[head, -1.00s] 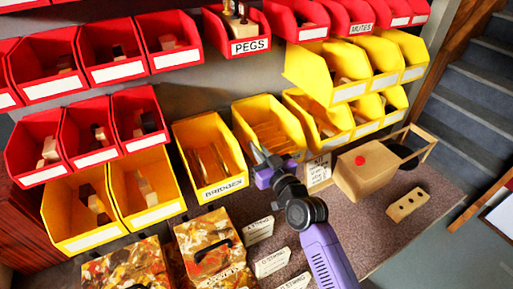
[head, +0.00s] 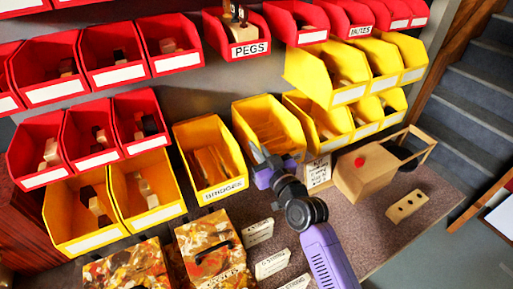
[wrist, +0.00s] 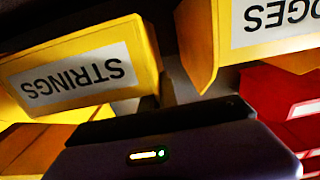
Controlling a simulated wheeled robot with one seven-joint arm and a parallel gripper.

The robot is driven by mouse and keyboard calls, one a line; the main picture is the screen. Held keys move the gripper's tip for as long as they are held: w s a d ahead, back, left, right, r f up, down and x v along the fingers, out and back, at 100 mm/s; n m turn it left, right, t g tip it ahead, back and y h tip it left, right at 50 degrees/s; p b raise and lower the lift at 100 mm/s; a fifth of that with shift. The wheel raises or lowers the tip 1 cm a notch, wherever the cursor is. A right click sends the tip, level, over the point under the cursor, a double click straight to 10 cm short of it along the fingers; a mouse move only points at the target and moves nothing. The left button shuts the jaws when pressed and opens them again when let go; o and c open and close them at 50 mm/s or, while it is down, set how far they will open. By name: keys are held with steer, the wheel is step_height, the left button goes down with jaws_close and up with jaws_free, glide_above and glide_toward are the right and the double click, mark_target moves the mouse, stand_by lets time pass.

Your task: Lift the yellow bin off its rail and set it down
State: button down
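Several yellow bins hang on the rack. The yellow bin nearest my gripper (head: 262,154) is the middle one (head: 284,142), beside the BRIDGES bin (head: 207,155). In the wrist view, a yellow bin labelled STRINGS (wrist: 125,45) is at the left, and the BRIDGES bin (wrist: 205,55) is at the upper right, both upside down. My gripper is at the lower front of the middle bin, where it hides the label in the head view. The dark fingers are close to the bin's front in the wrist view; contact and finger gap are unclear.
Red bins (head: 237,50) fill the upper row and left side. More yellow bins (head: 345,93) hang to the right. Below are a wooden box with a red knob (head: 362,184), a pale block with holes (head: 407,206), paper tags (head: 272,263) and patterned boxes (head: 207,240).

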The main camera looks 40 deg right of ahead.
steer(key=shift+d+b+v, duration=0.2)
steer(key=shift+b+v, duration=0.25)
steer(key=shift+v, duration=1.2)
stand_by(1.0)
steer(key=shift+s+f, duration=0.2)
steer(key=b+v, duration=0.4)
steer(key=v, duration=1.2)
steer(key=shift+a+r, duration=0.3)
steer(key=shift+r, duration=0.05)
stand_by(1.1)
steer(key=shift+s, duration=0.15)
steer(key=shift+r, duration=0.1)
